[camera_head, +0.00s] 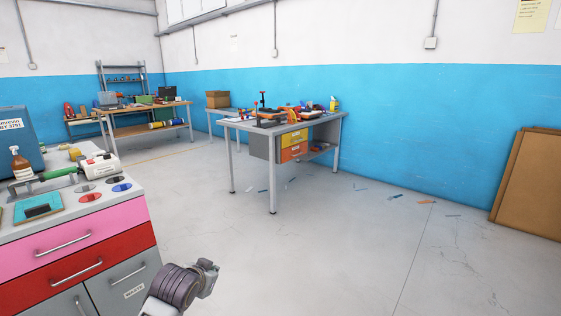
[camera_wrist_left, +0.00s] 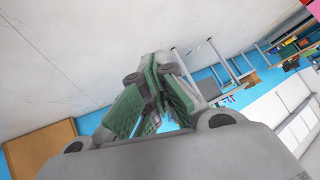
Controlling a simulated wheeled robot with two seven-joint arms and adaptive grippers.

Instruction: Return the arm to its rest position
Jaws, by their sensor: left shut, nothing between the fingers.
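My left arm comes up from the bottom of the head view, and its end with the left gripper (camera_head: 208,276) hangs over open floor, to the right of the drawer cabinet (camera_head: 80,240). In the left wrist view the left gripper (camera_wrist_left: 158,92) shows grey fingers with green pads, closed together with nothing held. In the head view the fingers themselves are small and hard to make out. My right gripper is in neither view.
A grey workbench (camera_head: 235,125) with tools stands mid-room. Brown boards (camera_head: 530,185) lean at right. The floor around the gripper is clear.

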